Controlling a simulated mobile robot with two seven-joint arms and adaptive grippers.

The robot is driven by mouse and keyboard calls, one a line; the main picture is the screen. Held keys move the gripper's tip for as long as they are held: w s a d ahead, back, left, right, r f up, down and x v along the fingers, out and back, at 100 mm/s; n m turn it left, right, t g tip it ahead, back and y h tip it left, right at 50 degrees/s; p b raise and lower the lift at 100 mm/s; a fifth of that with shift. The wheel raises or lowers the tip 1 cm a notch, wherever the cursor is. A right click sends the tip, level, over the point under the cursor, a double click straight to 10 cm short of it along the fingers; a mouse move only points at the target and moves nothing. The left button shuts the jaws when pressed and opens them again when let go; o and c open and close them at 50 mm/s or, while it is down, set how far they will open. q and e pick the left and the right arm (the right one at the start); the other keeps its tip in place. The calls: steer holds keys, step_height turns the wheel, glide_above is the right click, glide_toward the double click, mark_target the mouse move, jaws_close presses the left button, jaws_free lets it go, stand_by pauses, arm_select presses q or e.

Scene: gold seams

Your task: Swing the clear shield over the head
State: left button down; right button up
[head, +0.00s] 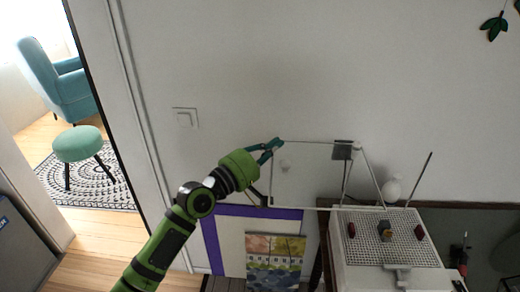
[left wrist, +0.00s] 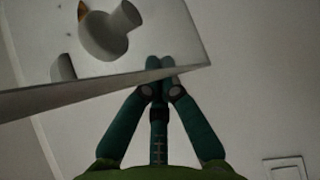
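The clear shield (head: 312,178) is a see-through panel with a thin pale frame, standing out to the left of the white bench in the head view. In the left wrist view the panel (left wrist: 165,35) crosses the top left. My left gripper (head: 279,143) is at its upper left corner. In the left wrist view the left gripper's fingertips (left wrist: 160,63) are close together at the panel's edge and look shut on it. A white rounded piece (head: 393,188) stands at the bench's back; I cannot tell if it is the head. My right gripper is not in view.
The white bench carries a perforated plate (head: 372,250) with two red knobs and a small dark and yellow piece. A dark plate (head: 343,150) and thin rods stand by the shield's right side. A wall is close behind. A purple-edged board (head: 210,245) is below the arm.

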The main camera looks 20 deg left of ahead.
mark_target(274, 168)
arm_select(q)
steer(key=s, duration=0.1)
steer(key=s+p, duration=0.1)
steer(key=s+d, duration=0.1)
steer(key=shift+s+f, duration=0.3)
steer(key=shift+f, duration=0.15)
steer(key=shift+s+d+p, duration=0.1)
steer(key=shift+p, duration=0.2)
